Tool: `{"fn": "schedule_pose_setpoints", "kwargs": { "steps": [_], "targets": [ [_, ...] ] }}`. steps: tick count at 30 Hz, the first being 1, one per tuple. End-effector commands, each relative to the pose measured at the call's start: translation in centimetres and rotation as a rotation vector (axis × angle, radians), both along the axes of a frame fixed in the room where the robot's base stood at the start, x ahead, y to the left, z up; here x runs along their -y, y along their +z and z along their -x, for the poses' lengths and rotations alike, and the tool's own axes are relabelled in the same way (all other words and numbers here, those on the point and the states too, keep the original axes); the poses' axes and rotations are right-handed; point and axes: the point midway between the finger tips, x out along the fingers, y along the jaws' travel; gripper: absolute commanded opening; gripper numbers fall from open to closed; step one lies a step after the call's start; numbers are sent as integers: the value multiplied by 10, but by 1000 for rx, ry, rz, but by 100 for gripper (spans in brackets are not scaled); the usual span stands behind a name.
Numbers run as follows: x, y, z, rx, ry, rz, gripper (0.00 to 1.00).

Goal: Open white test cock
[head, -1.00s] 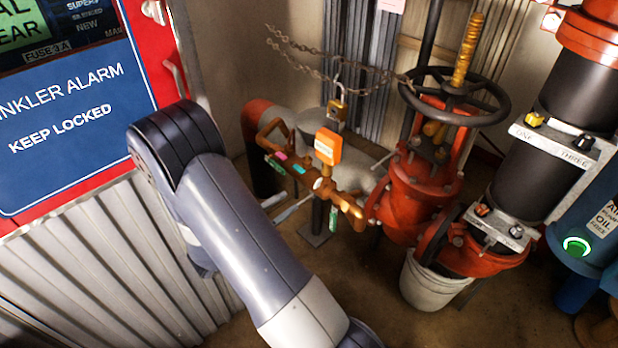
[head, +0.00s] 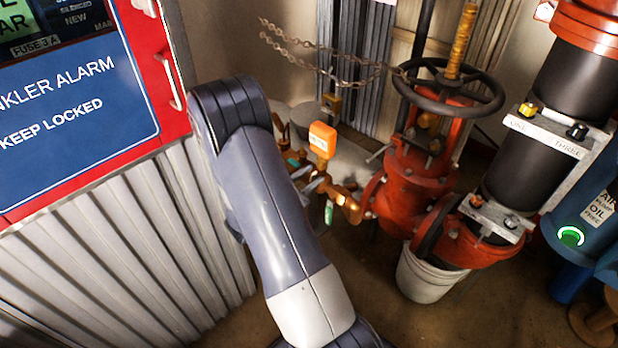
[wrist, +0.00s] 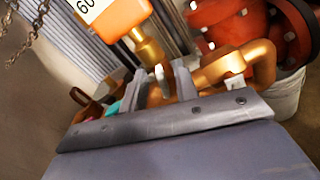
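The brass pipe assembly (wrist: 212,72) carries small coloured test cocks, with an orange box (head: 322,139) above it. A small white piece, apparently the white test cock (wrist: 160,73), shows between my gripper's fingertips (wrist: 162,80) in the wrist view. The two fingers stand apart, one on each side of it, with gaps; I cannot tell whether either touches it.
A red valve with a black handwheel (head: 450,92) stands to the right, above a white bucket (head: 428,280). A chain (head: 325,68) hangs behind. The red and blue alarm cabinet (head: 75,110) is on the left. A green tag (head: 328,213) hangs below the brass pipe.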

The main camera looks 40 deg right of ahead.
Motion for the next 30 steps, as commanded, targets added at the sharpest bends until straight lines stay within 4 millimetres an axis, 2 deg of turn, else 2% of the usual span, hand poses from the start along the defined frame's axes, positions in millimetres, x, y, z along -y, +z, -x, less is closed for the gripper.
{"fn": "schedule_pose_setpoints", "kwargs": {
  "steps": [4,15,23,30],
  "targets": [
    [0,0,0,0,0,0,28],
    [0,0,0,0,0,0,0],
    [0,0,0,-8,-1,0,0],
    [-1,3,-2,-178,-1,14,0]
  ]
}}
